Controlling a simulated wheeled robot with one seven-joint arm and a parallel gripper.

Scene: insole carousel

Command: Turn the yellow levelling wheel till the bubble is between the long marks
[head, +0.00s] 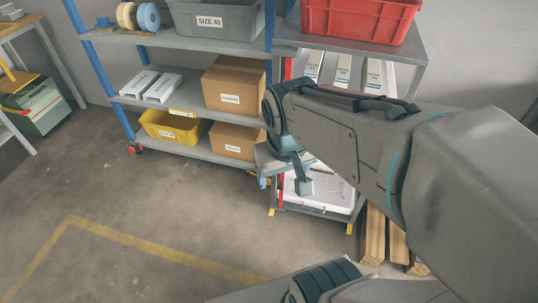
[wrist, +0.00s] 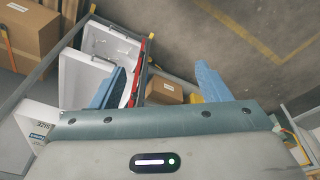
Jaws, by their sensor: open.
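I cannot make out the yellow levelling wheel, the bubble or its long marks in either view. My gripper (head: 285,180) hangs in front of the right-hand rack in the head view, partly behind my arm. In the wrist view my gripper (wrist: 162,84) shows two blue fingers spread wide apart, with nothing held between them. A small brown box (wrist: 165,93) shows beyond the gap, apart from the fingers.
A shelf rack holds a grey bin (head: 212,20), cardboard boxes (head: 234,86) and a yellow bin (head: 173,127). A red bin (head: 355,15) tops the right-hand rack. Wooden pallets (head: 375,236) stand lower right. A green-grey machine (head: 40,108) is far left. The floor at left is clear.

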